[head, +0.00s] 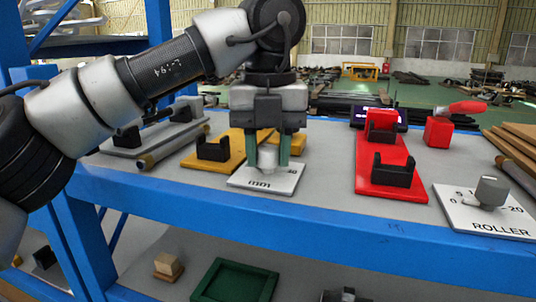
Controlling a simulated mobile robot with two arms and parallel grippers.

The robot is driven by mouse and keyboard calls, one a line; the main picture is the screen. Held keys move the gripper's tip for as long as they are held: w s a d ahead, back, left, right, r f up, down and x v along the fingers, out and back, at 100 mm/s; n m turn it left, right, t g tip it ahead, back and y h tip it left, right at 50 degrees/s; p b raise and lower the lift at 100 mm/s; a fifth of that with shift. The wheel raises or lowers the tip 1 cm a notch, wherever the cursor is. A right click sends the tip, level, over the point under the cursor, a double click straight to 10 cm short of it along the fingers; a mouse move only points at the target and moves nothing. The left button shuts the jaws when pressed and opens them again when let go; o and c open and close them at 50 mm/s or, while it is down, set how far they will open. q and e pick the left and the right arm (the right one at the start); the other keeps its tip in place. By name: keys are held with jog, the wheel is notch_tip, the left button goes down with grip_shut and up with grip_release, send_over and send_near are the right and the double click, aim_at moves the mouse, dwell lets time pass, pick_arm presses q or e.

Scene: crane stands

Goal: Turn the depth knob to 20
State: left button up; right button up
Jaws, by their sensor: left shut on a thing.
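A white plate (257,184) marked "mm" lies on the grey shelf top, in front of a yellow fixture. A grey knob (267,163) stands on this plate. My left gripper (268,160) points down over the plate with its greenish fingers on either side of the knob, shut on it. The fingers and palm hide much of the knob and most of the dial's scale; part of a number ending in 0 shows at the right. The knob's pointer direction cannot be read. My right gripper is not in view.
Another white plate (460,217) labelled ROLLER carries a grey knob (491,191) at the right. A red fixture (404,182) with black cradles stands between. A yellow fixture (228,157) is behind the gripped knob. The blue front rail (300,217) edges the shelf.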

aim_at(268, 147)
pick_arm(q)
jog(key=shift+r+n, duration=0.2)
jog(key=shift+n, duration=0.5)
jog(key=o, duration=0.9)
jog(key=shift+f, duration=0.15)
jog(key=shift+r, duration=0.45)
notch_tip(268, 147, up, 10)
jog(key=shift+p, duration=1.2)
jog(key=shift+f, duration=0.1)
